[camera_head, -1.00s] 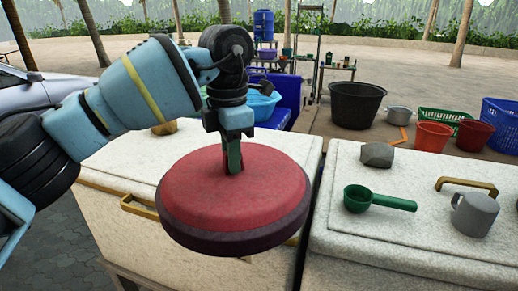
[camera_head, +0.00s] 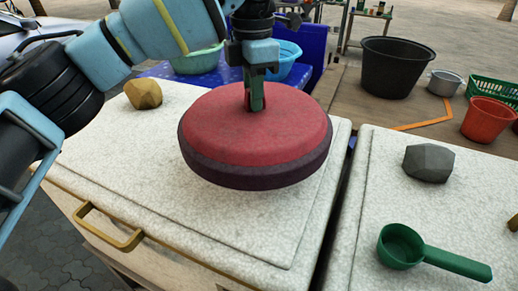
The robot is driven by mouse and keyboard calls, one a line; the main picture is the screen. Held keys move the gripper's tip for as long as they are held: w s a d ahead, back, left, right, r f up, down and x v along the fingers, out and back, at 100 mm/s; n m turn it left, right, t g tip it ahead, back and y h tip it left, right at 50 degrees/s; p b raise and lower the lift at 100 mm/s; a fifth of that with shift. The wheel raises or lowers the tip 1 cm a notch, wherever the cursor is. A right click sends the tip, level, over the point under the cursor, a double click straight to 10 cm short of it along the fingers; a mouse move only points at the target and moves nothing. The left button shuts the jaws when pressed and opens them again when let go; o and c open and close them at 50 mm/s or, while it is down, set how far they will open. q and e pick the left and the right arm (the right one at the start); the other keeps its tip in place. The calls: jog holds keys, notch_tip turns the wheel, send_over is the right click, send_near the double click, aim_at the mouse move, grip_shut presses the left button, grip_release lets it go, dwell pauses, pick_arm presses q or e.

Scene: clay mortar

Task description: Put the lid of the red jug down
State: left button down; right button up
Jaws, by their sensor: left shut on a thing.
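The lid of the red jug (camera_head: 230,140) is a wide red disc with a dark purple rim, roughly level, over the left white cooler top (camera_head: 110,160). My left gripper (camera_head: 256,100) comes down from above and is shut on the small knob at the lid's centre. I cannot tell for sure whether the lid's underside touches the white top. The jug itself does not show. My right gripper is not in view.
A yellow stone (camera_head: 143,94) lies left of the lid. A second white top at right (camera_head: 350,235) holds a grey stone (camera_head: 428,163) and a green scoop (camera_head: 402,246). A gold handle (camera_head: 108,230) is on the front edge. The left top's front is clear.

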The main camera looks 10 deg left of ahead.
pick_arm(q)
jog(key=shift+s+f, duration=0.2)
jog(key=shift+f, duration=4.7)
jog(key=shift+f, duration=0.1)
jog(key=c, duration=1.3)
grip_release()
notch_tip(320, 180, up, 12)
jog(key=shift+r, duration=0.1)
